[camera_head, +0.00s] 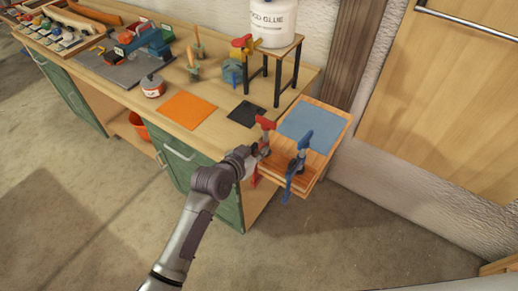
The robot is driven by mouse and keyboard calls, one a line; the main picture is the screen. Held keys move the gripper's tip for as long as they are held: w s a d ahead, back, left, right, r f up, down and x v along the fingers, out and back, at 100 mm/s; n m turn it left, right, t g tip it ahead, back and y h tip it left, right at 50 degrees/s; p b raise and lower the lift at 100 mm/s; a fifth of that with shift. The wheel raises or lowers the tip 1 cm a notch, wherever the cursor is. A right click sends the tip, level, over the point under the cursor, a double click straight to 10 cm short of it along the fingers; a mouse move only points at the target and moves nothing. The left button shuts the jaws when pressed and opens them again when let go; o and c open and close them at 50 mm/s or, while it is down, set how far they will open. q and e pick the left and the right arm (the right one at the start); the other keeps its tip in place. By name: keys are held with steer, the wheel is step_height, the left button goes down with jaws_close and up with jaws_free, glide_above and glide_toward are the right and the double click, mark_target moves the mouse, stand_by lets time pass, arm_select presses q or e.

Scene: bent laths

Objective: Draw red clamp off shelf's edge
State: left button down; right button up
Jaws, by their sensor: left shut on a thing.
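A red clamp (265,124) sits at the front left edge of the wooden shelf (335,119) at the right end of the bench. My left gripper (252,156) is at the clamp, shut on it; the fingers are small and partly hidden by the wrist. The lower part of the red clamp shows below the gripper, close to the shelf's edge. I cannot tell whether the clamp touches the shelf. A blue clamp (302,142) stands on the same edge, just right of the red one. My right gripper is not in view.
A blue mat (308,127) lies on the shelf. An orange mat (188,109) and a black mat (246,114) lie on the bench (145,117). A small stand (277,92) carries a white glue container (273,22). Open floor lies in front.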

arm_select(q)
steer(key=s+a+p, duration=0.4)
steer(key=s+a, duration=0.1)
steer(key=s, duration=0.3)
steer(key=shift+a+r+p, duration=0.15)
steer(key=shift+a+p, duration=0.15)
steer(key=shift+a, duration=0.05)
stand_by(1.0)
steer(key=s+a+r+p, duration=0.1)
steer(key=r+p, duration=0.1)
steer(key=s+a+r+p, duration=0.1)
steer(key=s+r+p, duration=0.1)
steer(key=p, duration=0.1)
steer(key=shift+s+a, duration=0.15)
stand_by(0.4)
